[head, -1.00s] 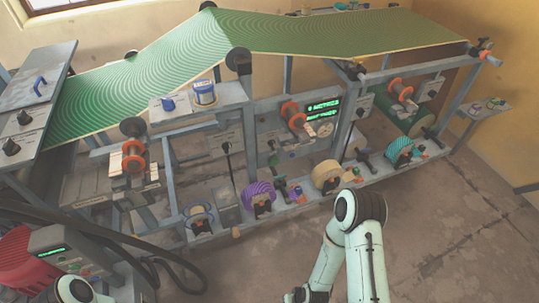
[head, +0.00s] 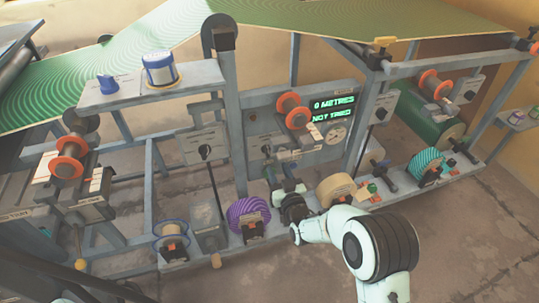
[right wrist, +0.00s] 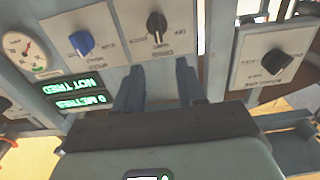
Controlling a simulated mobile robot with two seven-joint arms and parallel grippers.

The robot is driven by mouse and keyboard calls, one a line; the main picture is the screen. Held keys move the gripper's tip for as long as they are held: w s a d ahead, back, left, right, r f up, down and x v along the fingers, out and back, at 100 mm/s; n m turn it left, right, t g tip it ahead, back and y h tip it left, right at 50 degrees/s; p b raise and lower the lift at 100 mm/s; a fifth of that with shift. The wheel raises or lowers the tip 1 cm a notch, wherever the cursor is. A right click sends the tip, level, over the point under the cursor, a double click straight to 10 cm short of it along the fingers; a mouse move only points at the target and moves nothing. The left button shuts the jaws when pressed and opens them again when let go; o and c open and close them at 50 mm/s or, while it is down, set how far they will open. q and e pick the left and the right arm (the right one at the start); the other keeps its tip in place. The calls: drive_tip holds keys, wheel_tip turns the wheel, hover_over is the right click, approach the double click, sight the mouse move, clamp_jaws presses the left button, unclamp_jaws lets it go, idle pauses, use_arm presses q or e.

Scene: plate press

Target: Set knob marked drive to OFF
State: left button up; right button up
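My right gripper (head: 283,168) is in front of the grey control panel, below the green displays. In the right wrist view its two dark fingers (right wrist: 158,80) stand apart with nothing between them. A black knob (right wrist: 157,22) on a white plate lies just beyond the fingertips, roughly in line with the gap and not touched. A blue knob (right wrist: 83,42) is to its left, and another black knob (right wrist: 275,61) is on a separate plate at the right. My left gripper is out of view.
The green displays (head: 334,104) read "0 METRES" and "NOT TRIED", with a dial gauge (head: 337,135) below. A purple roll (head: 247,216) and a tan roll (head: 336,189) flank my right wrist low down. A steel post (head: 231,120) stands left of the panel.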

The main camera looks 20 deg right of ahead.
sight(268, 150)
use_arm(q)
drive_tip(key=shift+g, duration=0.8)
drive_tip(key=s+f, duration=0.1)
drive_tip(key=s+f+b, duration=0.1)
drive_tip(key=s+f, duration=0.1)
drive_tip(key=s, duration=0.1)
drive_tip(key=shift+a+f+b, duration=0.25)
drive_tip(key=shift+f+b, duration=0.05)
drive_tip(key=shift+b, duration=0.05)
use_arm(e)
drive_tip(key=w, duration=0.9)
drive_tip(key=shift+a+f, duration=0.1)
drive_tip(key=shift+f, duration=0.05)
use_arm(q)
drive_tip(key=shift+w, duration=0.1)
use_arm(e)
clamp_jaws()
